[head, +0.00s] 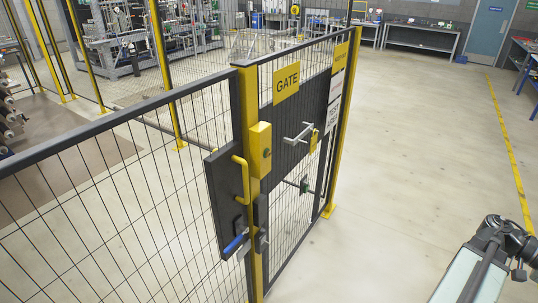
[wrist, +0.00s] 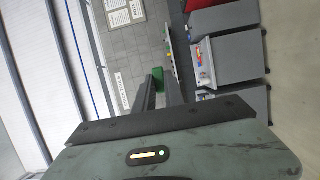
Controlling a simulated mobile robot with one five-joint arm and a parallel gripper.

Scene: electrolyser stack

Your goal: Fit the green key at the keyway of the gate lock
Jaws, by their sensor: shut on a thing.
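My gripper (wrist: 161,84) shows in the wrist view with its two dark fingers pointing up the picture. It is shut on the green key (wrist: 157,74), of which only a small part shows at the fingertips. I cannot tell the keyway's exact shape. The gate (head: 292,110) looks closed against the post. My arm is at the lower right of the head view, well apart from the lock; the gripper and key are not visible there.
A dark panel (head: 227,200) with a yellow handle and a blue lever (head: 235,244) sits beside the post. A yellow padlock (head: 314,140) hangs near a grey bar on the gate. Mesh fence fills the left. The floor (head: 415,150) right of the gate is clear.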

